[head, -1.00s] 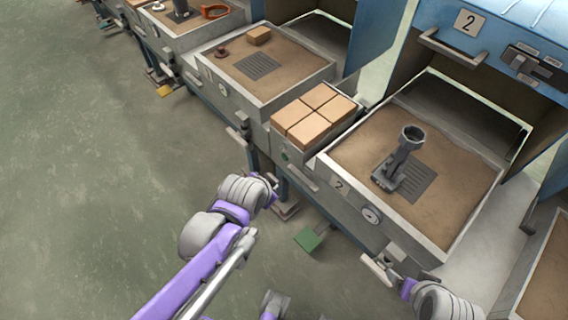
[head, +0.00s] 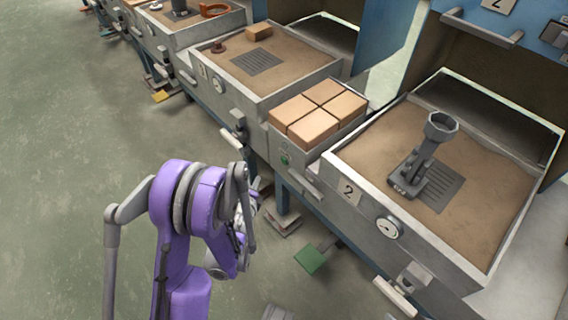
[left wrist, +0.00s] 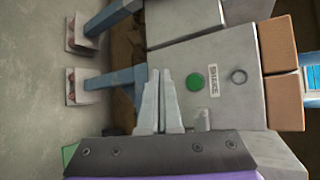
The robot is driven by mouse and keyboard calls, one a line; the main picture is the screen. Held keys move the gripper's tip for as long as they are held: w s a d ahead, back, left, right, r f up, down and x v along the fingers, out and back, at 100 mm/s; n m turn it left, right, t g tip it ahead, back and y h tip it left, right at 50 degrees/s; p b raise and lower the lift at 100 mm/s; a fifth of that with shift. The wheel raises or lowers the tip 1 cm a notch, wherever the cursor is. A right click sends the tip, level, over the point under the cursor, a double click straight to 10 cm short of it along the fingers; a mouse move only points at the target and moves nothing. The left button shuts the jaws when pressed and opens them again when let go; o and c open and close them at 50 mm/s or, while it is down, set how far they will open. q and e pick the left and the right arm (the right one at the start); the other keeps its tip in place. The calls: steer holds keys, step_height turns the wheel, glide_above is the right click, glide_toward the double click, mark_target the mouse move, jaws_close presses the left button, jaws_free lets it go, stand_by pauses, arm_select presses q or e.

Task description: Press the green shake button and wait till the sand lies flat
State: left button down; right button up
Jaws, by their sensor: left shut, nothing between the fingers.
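The round green shake button (left wrist: 195,82) sits on a grey panel beside a SHAKE label (left wrist: 213,79) in the left wrist view. It also shows small in the head view (head: 285,159), below the bin of blocks. My left gripper (left wrist: 160,72) is shut and empty. Its fingertips appear just left of the button in the wrist view, with no visible contact. In the head view my arm largely hides it. Brown sand (head: 383,143) fills tray 2 (head: 345,165), around a dark grate and a grey upright tool (head: 430,155). Its surface looks mostly even. My right gripper is not visible.
Tan blocks (head: 318,107) fill a bin between tray 2 and another sand tray (head: 297,74). Handles and a dial (head: 388,227) project from the fronts. A green pedal (head: 313,259) is near the floor. Open floor (head: 60,170) lies at left.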

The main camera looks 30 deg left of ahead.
mark_target(284, 161)
arm_select(q)
steer(key=w+d, duration=0.3)
steer(key=w, duration=0.5)
steer(key=shift+d, duration=0.2)
steer(key=shift+w, duration=0.1)
stand_by(2.1)
steer(key=shift+w+d, duration=0.15)
steer(key=shift+w, duration=0.2)
steer(key=shift+w+d, duration=0.2)
steer(key=shift+w, duration=0.2)
stand_by(0.5)
steer(key=shift+s+a+b, duration=0.1)
steer(key=shift+s+b, duration=0.05)
steer(key=shift+b, duration=0.15)
steer(key=shift+s+a, duration=0.25)
steer(key=shift+s, duration=0.4)
